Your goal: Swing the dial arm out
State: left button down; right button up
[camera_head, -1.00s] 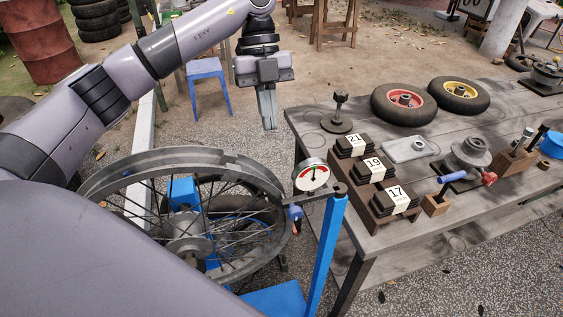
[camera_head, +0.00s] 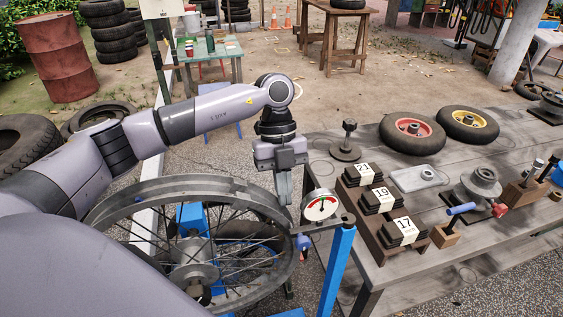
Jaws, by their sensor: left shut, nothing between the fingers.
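The dial (camera_head: 320,206), a white round gauge with a red and green scale, sits on a short grey dial arm (camera_head: 325,224) at the top of a blue post (camera_head: 336,272). The dial is beside the rim of a spoked wheel (camera_head: 140,203), at its right. A small blue knob (camera_head: 304,242) hangs below the arm's left end. My left gripper (camera_head: 285,203) is shut and empty, pointing down just left of the dial and above the wheel's right rim. I cannot tell whether its fingertips touch the dial or rim. My right gripper is not in view.
A grey workbench (camera_head: 388,270) stands at the right. It holds numbered stacks of dark blocks (camera_head: 373,199), a red-hubbed wheel (camera_head: 412,130), a yellow-hubbed wheel (camera_head: 468,124) and a blue-handled tool (camera_head: 461,209). A blue stool (camera_head: 228,132) stands behind my left arm.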

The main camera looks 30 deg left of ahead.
aim_at(327, 216)
pick_arm(q)
jog(key=shift+s+d+f+p, duration=0.15)
jog(key=shift+s+d+p, duration=0.15)
jog(key=shift+s+d, duration=0.5)
jog(key=shift+s+d+f+p, duration=0.1)
jog(key=shift+s+d+p, duration=0.15)
jog(key=shift+s+d, duration=0.45)
jog(key=shift+w+d, duration=0.1)
jog(key=shift+d, duration=0.1)
